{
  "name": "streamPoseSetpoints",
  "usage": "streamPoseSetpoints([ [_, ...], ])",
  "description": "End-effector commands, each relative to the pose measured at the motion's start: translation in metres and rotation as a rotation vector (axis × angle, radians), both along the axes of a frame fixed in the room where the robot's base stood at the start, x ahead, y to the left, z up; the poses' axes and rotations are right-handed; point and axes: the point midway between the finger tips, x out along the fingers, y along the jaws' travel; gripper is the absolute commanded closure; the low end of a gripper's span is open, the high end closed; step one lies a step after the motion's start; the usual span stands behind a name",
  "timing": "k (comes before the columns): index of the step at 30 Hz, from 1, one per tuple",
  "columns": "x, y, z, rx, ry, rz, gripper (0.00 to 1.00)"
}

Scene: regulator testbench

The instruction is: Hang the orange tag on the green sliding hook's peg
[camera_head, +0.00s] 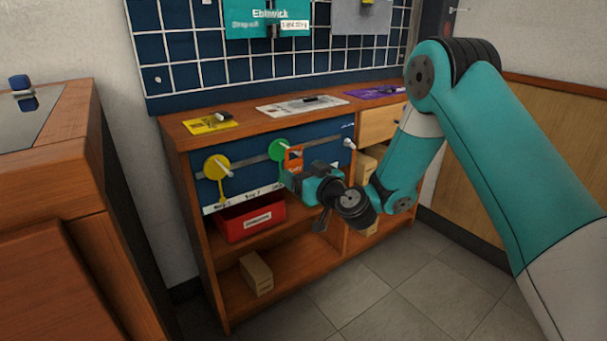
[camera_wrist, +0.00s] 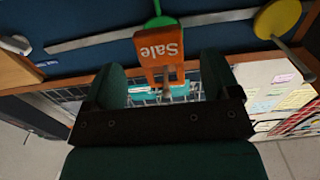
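The orange tag (camera_head: 294,158), marked "Sale", is at the green sliding hook (camera_head: 278,149) on the rail. In the wrist view the tag (camera_wrist: 158,48) appears upside down, and a pale peg (camera_wrist: 167,84) shows in its open loop. The tag appears to hang around this peg. Part of the green hook (camera_wrist: 158,16) shows behind it. My gripper (camera_head: 289,177) is close in front of the tag. In the wrist view the fingers of my gripper (camera_wrist: 165,85) are spread, with gaps to both sides of the tag.
A yellow hook (camera_head: 216,167) is left on the same rail, and a white peg (camera_head: 349,143) sticks out at right. A red bin (camera_head: 250,219) and a cardboard box (camera_head: 256,273) are on the shelves below. The floor in front is clear.

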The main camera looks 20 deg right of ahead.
Motion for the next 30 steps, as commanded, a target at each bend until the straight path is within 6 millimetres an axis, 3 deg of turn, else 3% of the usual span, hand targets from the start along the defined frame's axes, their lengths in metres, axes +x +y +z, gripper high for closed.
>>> streamPoseSetpoints([
  [8, -0.001, -0.001, -0.001, 0.000, 0.000, 0.000, 0.18],
  [14, -0.014, -0.006, -0.006, 0.001, -0.001, -0.001, 0.18],
  [30, -0.095, -0.032, -0.005, -0.001, -0.004, -0.004, 0.18],
])
